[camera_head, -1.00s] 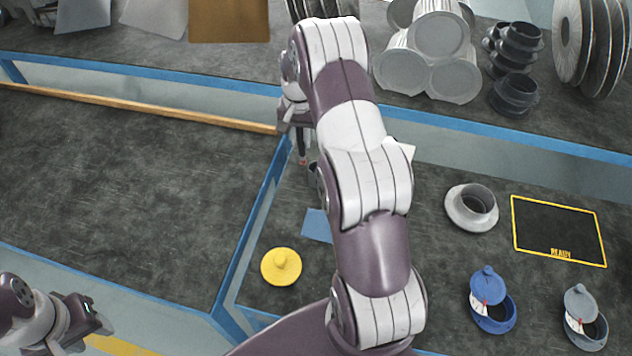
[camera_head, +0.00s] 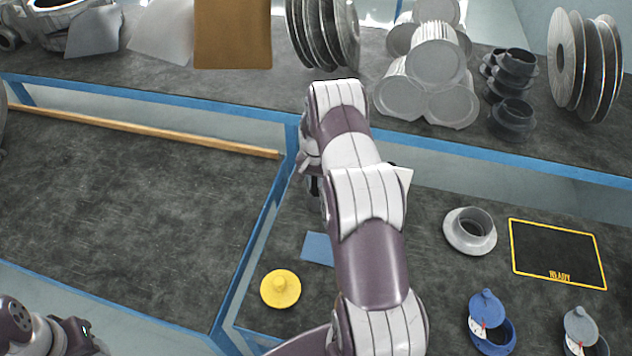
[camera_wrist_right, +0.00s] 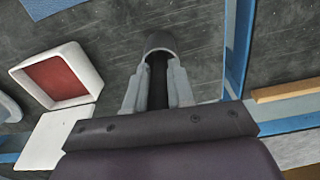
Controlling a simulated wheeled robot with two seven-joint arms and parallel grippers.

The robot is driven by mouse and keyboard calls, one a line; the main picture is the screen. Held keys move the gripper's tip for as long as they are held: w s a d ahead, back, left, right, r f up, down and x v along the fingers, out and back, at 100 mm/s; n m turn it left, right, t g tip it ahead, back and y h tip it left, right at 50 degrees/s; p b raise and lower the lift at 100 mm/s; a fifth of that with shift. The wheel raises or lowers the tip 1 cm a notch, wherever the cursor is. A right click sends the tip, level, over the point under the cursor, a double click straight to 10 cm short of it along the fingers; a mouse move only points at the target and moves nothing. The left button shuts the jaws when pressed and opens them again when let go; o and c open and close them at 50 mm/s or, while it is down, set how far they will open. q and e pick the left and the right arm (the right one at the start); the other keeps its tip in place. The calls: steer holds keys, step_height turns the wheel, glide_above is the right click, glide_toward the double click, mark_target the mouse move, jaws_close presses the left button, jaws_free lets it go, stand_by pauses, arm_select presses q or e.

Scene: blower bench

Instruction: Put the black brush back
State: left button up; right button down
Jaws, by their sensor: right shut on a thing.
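In the right wrist view my right gripper (camera_wrist_right: 158,76) is shut on the dark handle of the black brush (camera_wrist_right: 158,88). A dark grey round cup (camera_wrist_right: 160,42) sits right at the fingertips, in line with the brush. I cannot tell how far the brush is inside it. In the head view my right arm hides most of this spot; only a small dark part (camera_head: 313,186) shows beside the wrist. My left gripper (camera_head: 80,338) is at the bottom left edge of the head view, partly cut off, and its jaws are unclear.
A white box with a red inside (camera_wrist_right: 60,77) stands near the gripper. A blue sheet (camera_head: 318,248) and a yellow lid (camera_head: 280,289) lie nearby. A grey flanged ring (camera_head: 469,231) and a yellow-framed pad (camera_head: 556,254) are at right. The left bench top is clear.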

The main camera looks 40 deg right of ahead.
steer(key=c, duration=1)
jaws_free()
steer(key=shift+r, duration=0.55)
step_height(320, 180, up, 10)
steer(key=shift+f+b, duration=0.1)
steer(key=shift+b, duration=0.95)
steer(key=s+a+r+n, duration=0.3)
steer(key=a, duration=0.4)
steer(key=s+a+r+n, duration=0.2)
steer(key=s+a+n, duration=0.1)
steer(key=a, duration=0.4)
steer(key=shift+s+a+r+n+t, duration=0.2)
steer(key=shift+s+a+n, duration=0.7)
steer(key=shift+s+a, duration=0.95)
steer(key=shift+s+a+r+n+t, duration=0.2)
steer(key=shift+s+a+n, duration=0.8)
steer(key=shift+s, duration=1.5)
steer(key=shift+s+a+r+n+t, duration=0.1)
steer(key=shift+s+a+n+t, duration=0.2)
steer(key=shift+s+a+n, duration=1.05)
